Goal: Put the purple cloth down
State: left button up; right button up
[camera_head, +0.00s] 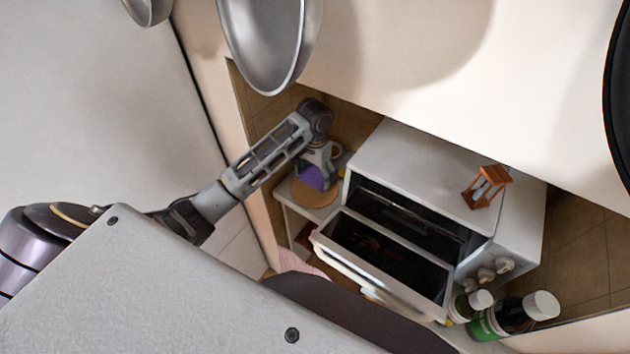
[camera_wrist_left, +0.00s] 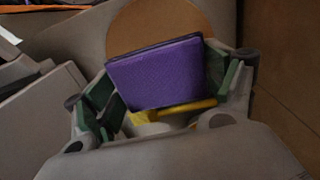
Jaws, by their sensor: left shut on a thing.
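The purple cloth (camera_wrist_left: 158,72) is a folded, flat-looking piece held between the green-padded fingers of my left gripper (camera_wrist_left: 165,95) in the left wrist view. In the head view the left gripper (camera_head: 318,168) reaches in from the left, with the purple cloth (camera_head: 313,177) below it. The cloth is over a round tan board (camera_head: 315,194); I cannot tell whether it touches it. The board also shows behind the cloth in the wrist view (camera_wrist_left: 160,22). My right gripper is not in view.
A white toaster oven (camera_head: 400,150) with its door (camera_head: 345,262) open stands right of the gripper. A wooden hourglass (camera_head: 486,187) is on top of it. Two bottles (camera_head: 515,316) stand at the lower right. A yellow thing (camera_wrist_left: 200,106) lies near the gripper. Metal pans (camera_head: 268,40) hang above.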

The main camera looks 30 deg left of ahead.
aim_at(315, 181)
pick_arm(q)
jog(key=shift+f+p, duration=0.3)
jog(key=shift+f, duration=1.6)
jog(key=shift+f, duration=0.1)
jog(key=o, duration=0.8)
jog(key=shift+r, duration=0.2)
notch_tip(315, 181, up, 11)
jog(key=shift+f, duration=0.1)
jog(key=shift+r, duration=0.55)
